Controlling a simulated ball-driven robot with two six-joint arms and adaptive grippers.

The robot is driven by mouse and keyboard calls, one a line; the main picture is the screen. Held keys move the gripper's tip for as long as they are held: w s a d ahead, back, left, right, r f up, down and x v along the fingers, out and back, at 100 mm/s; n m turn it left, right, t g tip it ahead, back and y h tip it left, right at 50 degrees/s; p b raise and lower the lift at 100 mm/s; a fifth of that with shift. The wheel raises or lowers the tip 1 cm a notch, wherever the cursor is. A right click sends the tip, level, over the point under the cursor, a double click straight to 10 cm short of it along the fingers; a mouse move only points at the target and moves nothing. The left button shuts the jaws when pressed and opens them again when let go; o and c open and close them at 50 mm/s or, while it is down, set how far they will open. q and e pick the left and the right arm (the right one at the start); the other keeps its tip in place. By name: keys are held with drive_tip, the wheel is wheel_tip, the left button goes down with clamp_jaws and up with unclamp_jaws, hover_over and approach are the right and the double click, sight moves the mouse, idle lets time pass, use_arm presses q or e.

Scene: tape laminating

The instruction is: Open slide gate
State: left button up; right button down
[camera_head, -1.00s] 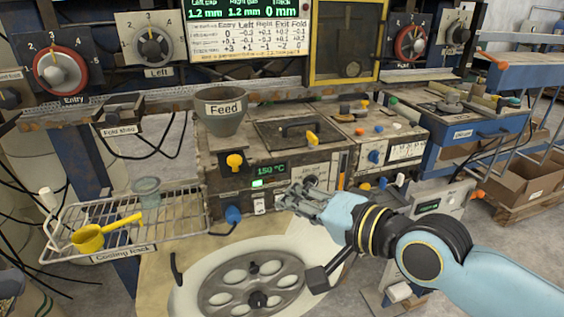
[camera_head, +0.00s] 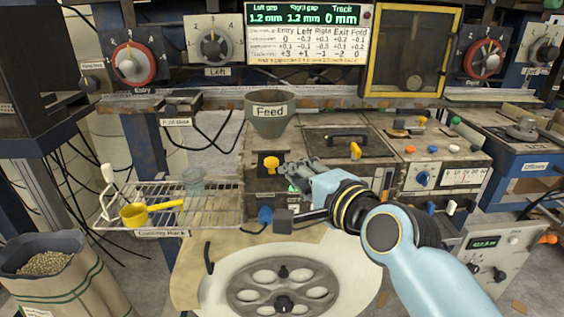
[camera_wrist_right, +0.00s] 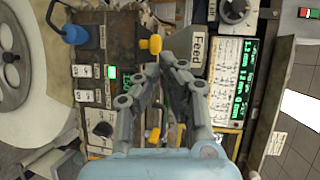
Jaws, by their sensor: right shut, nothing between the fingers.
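A yellow knob (camera_head: 271,162) sticks out of the front of the worn metal machine, just below the grey funnel labelled Feed (camera_head: 271,115). It may be the slide gate's handle; no label on it shows. My right gripper (camera_head: 293,168) is shut and empty, just right of the knob. In the right wrist view the yellow knob (camera_wrist_right: 152,44) lies just beyond the fingertips of the right gripper (camera_wrist_right: 163,62). Whether they touch it I cannot tell. My left gripper is not in view.
A blue knob (camera_head: 265,215) sits lower on the machine front. A wire cooling rack (camera_head: 215,215) with a yellow scoop (camera_head: 140,213) stands to the left. A round grey wheel (camera_head: 283,287) lies below in front. A sack of pellets (camera_head: 60,285) stands at the lower left.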

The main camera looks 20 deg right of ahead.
sight(273, 158)
drive_tip(key=shift+p+x, duration=0.3)
drive_tip(key=shift+x, duration=2.35)
drive_tip(key=shift+w+d+f, duration=0.1)
drive_tip(key=shift+w+f, duration=0.05)
drive_tip(key=shift+w, duration=0.75)
drive_tip(key=shift+s, duration=0.1)
